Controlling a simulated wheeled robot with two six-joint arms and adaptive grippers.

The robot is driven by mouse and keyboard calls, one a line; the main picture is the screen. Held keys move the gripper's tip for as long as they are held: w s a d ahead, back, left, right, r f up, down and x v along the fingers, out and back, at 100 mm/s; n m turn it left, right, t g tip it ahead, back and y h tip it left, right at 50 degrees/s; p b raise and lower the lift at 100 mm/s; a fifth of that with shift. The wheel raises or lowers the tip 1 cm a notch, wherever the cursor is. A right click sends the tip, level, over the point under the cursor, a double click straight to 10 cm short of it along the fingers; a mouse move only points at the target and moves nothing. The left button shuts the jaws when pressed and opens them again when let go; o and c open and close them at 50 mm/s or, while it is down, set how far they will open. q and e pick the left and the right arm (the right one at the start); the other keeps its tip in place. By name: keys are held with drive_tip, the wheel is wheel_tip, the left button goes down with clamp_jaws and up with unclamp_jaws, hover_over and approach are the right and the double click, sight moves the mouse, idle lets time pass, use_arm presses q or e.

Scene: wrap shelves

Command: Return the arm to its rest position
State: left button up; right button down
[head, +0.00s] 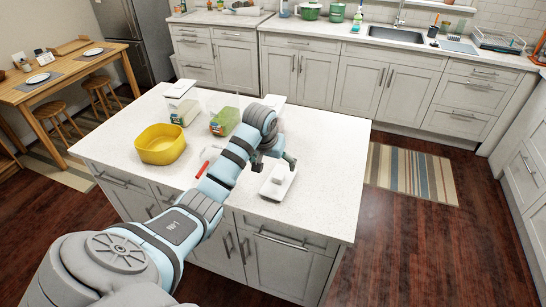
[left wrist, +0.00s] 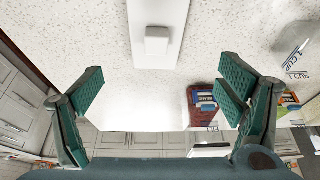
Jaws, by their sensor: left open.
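My left gripper (head: 274,160) is over the island counter (head: 325,200), just above a white rectangular lid-like piece with a raised block (head: 278,184). In the left wrist view the white piece with its block (left wrist: 157,40) lies beyond my fingers. The left gripper (left wrist: 163,88) shows there with its green-padded fingers wide apart and nothing between them. My left arm reaches across the island from the lower left. My right gripper is in neither view.
A yellow bowl (head: 160,145), a clear container with green contents (head: 225,121) and a red-handled tool (head: 203,168) are on the island. Other containers stand behind, partly hidden by my arm. The island's right end is clear. Sink cabinets (head: 375,85) stand behind, across a floor gap.

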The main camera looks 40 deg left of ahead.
use_arm(q)
drive_tip(key=s+d+f+m, duration=0.3)
drive_tip(key=s+d+f, duration=0.65)
drive_tip(key=s, duration=0.25)
drive_tip(key=s+d+f+m, duration=0.1)
drive_tip(key=s+d, duration=0.3)
drive_tip(key=s, duration=0.6)
drive_tip(key=s+d+f+m, duration=0.1)
drive_tip(key=s+d, duration=0.2)
drive_tip(key=s, duration=0.7)
wheel_tip(320, 180, down, 23)
drive_tip(key=s+a+g+b, duration=0.2)
drive_tip(key=b, duration=0.1)
drive_tip(key=s+f+g+b, duration=0.1)
drive_tip(key=s+f, duration=1.2)
drive_tip(key=shift+a+f+n+h+b, duration=0.25)
drive_tip(key=shift+n+h+b, duration=0.1)
drive_tip(key=shift+n+h, duration=0.05)
drive_tip(key=shift+c, duration=0.5)
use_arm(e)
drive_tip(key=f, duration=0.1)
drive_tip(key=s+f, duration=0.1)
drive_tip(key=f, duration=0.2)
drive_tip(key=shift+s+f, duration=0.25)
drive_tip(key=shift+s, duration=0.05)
